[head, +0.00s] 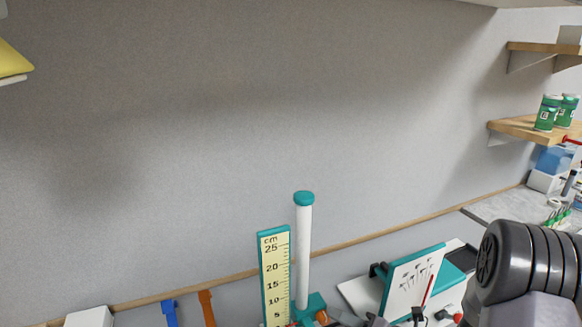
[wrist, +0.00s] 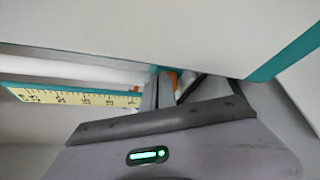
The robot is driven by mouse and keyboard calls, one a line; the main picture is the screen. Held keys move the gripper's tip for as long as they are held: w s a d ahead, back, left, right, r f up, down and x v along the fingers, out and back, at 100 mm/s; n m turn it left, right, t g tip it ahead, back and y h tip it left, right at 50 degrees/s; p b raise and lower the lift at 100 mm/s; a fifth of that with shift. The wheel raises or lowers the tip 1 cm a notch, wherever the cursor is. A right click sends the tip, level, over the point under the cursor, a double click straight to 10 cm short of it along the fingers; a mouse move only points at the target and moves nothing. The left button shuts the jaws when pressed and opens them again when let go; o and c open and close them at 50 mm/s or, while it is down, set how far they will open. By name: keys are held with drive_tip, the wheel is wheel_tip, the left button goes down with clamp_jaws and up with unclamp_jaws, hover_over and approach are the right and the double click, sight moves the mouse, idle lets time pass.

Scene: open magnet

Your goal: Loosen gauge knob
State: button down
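The gauge has a yellow centimetre scale (head: 275,275) with a teal frame, beside a white post (head: 303,250) with a teal cap. An orange knob (head: 322,316) shows low at the post's teal block, at the bottom edge of the head view. In the wrist view the scale (wrist: 75,95) lies sideways at left, and a bit of orange (wrist: 173,77), probably the knob, shows just beyond the fingers of my gripper (wrist: 170,90). The finger tips are small and partly hidden, so I cannot tell their opening or whether they touch the knob.
A white board with teal edges (head: 413,282) stands right of the gauge; a pale panel with a teal edge (wrist: 283,52) is close above my gripper in the wrist view. Blue (head: 169,312) and orange (head: 206,308) strips stand at left. Green cans (head: 546,114) sit on a shelf.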

idle(0.3)
drive_tip(key=shift+r+p, duration=0.3)
drive_tip(key=shift+p, duration=0.2)
drive_tip(key=s+d, duration=0.1)
drive_tip(key=s, duration=0.2)
drive_tip(key=s+d, duration=0.1)
drive_tip(key=s, duration=0.1)
drive_tip(key=shift+s+d, duration=0.2)
drive_tip(key=shift+d, duration=0.1)
drive_tip(key=shift+d+f, duration=0.1)
